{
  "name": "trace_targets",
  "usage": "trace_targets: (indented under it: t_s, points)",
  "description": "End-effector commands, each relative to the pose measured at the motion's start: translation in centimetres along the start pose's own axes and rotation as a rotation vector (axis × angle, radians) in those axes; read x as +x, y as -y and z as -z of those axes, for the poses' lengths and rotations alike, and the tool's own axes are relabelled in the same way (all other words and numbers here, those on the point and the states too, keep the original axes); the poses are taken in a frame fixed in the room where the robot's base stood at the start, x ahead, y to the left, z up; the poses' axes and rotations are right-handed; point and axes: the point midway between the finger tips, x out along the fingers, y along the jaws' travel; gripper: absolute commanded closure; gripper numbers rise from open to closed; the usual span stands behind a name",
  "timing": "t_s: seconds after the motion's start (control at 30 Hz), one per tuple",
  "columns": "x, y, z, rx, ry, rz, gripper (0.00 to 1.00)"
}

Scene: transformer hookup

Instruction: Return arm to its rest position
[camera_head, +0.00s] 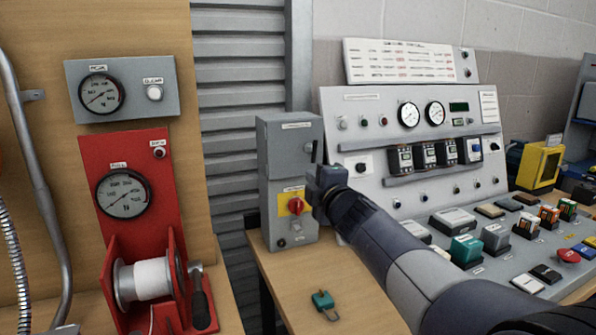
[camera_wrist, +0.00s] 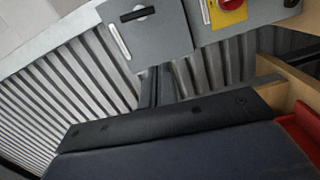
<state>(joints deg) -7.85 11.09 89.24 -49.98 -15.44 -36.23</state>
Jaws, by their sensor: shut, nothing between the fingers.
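My arm reaches in from the lower right in the head view. My gripper (camera_head: 322,184) is at its far end, shut and empty, in front of the grey switch box (camera_head: 290,150). It is just right of the red rotary knob (camera_head: 296,206) on its yellow plate. I cannot tell whether it touches the box. The wrist view is tilted and shows the box front (camera_wrist: 145,35) and part of the red knob (camera_wrist: 232,4) at the top. A dark body fills its lower part, and the fingertips are not clear there.
A sloped control console (camera_head: 420,150) with gauges and buttons stands right of the box. A small green padlock-like piece (camera_head: 323,300) lies on the wooden bench (camera_head: 370,312). A red gauge stand with a white spool (camera_head: 145,282) is at left. A yellow-framed unit (camera_head: 545,165) stands far right.

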Motion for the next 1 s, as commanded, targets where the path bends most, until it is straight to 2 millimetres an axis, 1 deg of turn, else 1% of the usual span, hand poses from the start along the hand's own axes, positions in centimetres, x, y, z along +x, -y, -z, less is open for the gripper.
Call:
trace_targets:
  t_s: [0.03,0.1,0.63,0.7,1.0]
  points:
    - [0.1,0.1,0.0,0.0,0.0,0.001,1.0]
    - [1.6,0.1,0.0,0.001,-0.001,0.002,1.0]
    - [9.9,0.0,0.0,0.0,0.0,0.001,1.0]
    - [9.9,-0.7,0.0,0.047,-0.003,0.004,1.0]
    - [10.0,-1.7,0.1,0.28,-0.016,0.021,1.0]
